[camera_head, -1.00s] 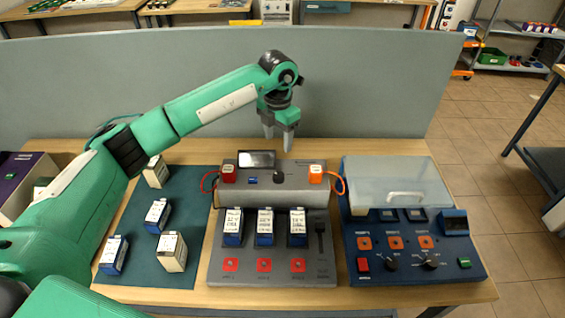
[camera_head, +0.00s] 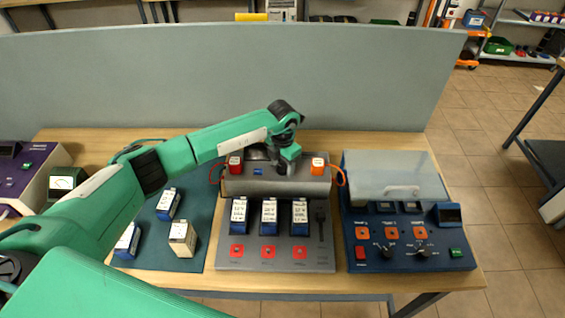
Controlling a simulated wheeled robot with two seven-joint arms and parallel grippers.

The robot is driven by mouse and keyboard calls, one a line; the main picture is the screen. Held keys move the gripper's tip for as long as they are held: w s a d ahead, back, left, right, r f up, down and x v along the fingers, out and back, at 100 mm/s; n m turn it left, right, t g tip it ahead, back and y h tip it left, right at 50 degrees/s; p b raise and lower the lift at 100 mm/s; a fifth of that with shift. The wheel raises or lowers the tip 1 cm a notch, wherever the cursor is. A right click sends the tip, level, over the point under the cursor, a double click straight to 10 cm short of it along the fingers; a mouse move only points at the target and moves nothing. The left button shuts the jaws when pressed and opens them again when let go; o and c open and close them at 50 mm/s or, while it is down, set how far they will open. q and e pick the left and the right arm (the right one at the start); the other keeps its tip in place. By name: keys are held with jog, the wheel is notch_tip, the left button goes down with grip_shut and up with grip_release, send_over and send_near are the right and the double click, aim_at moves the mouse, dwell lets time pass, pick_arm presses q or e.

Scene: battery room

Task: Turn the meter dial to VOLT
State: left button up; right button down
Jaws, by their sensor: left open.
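The grey meter (camera_head: 262,187) stands at the back of the middle station, between a red terminal (camera_head: 235,165) on its left and an orange terminal (camera_head: 318,165) on its right. Its display is mostly covered by my left arm. My left gripper (camera_head: 287,172) is open and low over the middle of the meter, pointing down where the dial is. The dial is hidden behind the gripper, so its setting and any contact cannot be told. My right gripper is not in view.
Three blue-and-white batteries (camera_head: 269,213) stand in the grey station in front of the meter. A blue tester (camera_head: 408,257) with a clear lid is to the right. More batteries (camera_head: 182,238) stand on the teal mat (camera_head: 197,256). A grey partition (camera_head: 330,80) rises behind.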

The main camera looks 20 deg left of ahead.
pick_arm(q)
jog(key=shift+c, duration=0.6)
jog(key=c, duration=0.8)
jog(key=shift+c, duration=0.2)
jog(key=shift+f+m+b, duration=0.15)
jog(key=shift+m+b, duration=0.25)
jog(key=shift+b, duration=0.4)
jog(key=m+b, duration=0.7)
jog(key=b, duration=0.4)
jog(key=shift+f+m, duration=0.1)
jog(key=shift+m, duration=0.3)
jog(key=shift+r+m+b, duration=0.2)
jog(key=shift+m+b, duration=0.9)
jog(key=shift+b, duration=0.3)
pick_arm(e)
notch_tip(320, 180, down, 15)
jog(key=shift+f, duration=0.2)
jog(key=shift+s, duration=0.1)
